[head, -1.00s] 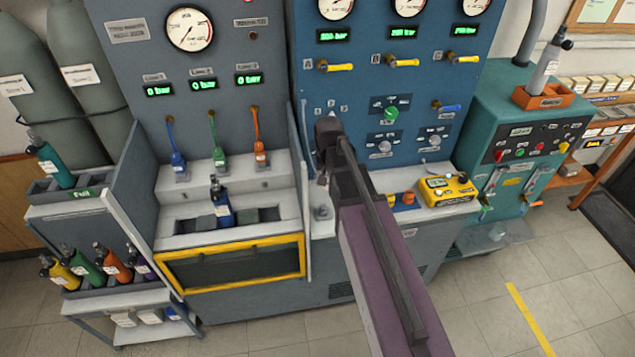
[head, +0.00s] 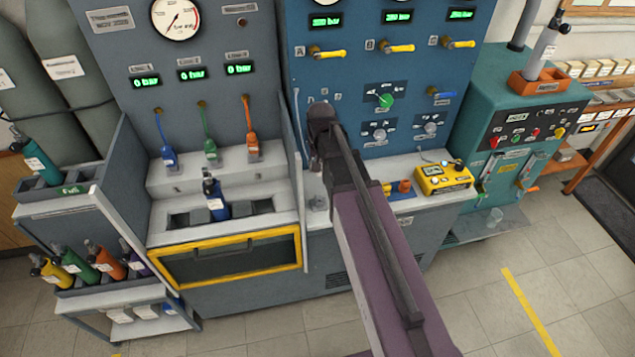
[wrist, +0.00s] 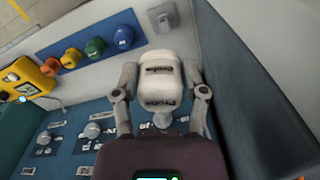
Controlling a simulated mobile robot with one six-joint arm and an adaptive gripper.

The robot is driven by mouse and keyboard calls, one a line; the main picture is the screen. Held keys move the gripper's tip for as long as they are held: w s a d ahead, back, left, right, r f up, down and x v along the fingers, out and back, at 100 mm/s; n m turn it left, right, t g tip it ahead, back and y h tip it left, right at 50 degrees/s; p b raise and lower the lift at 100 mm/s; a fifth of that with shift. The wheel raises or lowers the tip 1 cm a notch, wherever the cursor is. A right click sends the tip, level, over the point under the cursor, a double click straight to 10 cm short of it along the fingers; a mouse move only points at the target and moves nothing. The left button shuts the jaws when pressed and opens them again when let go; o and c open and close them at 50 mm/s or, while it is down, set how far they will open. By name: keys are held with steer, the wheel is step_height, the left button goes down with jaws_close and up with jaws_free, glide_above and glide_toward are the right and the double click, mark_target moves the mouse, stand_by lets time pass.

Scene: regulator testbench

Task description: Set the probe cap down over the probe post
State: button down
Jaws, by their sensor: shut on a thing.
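My gripper (wrist: 160,76) is shut on the probe cap (wrist: 160,82), a pale rounded cap with dark lettered labels, one finger on each side. The probe post (wrist: 163,20) is a small grey fitting on the pale bench, beyond the cap at the top of the wrist view. In the head view the post (head: 318,202) stands on the bench below my gripper (head: 316,162). The cap looks held apart from the post and above the bench. In the head view my gripper mostly hides the cap.
A grey side panel (wrist: 235,70) stands close on the right in the wrist view. On the left, several coloured knobs (wrist: 96,47) sit on a blue strip, beside a yellow meter (head: 443,178). The blue gauge panel (head: 350,80) rises behind.

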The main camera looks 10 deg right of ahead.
mark_target(319, 198)
steer(key=w+f+n+b, duration=0.1)
steer(key=f+b, duration=0.1)
steer(key=f, duration=0.1)
steer(key=w+f+n+b, duration=0.1)
steer(key=f+b, duration=0.2)
steer(key=f+n+b, duration=0.1)
steer(key=f+b, duration=0.2)
steer(key=shift+w+d, duration=0.15)
steer(key=shift+w, duration=0.25)
steer(key=shift+f+b, duration=0.2)
steer(key=shift+b, duration=0.15)
steer(key=shift+f+b, duration=2.15)
steer(key=shift+b, duration=0.05)
steer(key=shift+f+b, duration=1.95)
stand_by(1.0)
steer(key=shift+c, duration=0.3)
jaws_free()
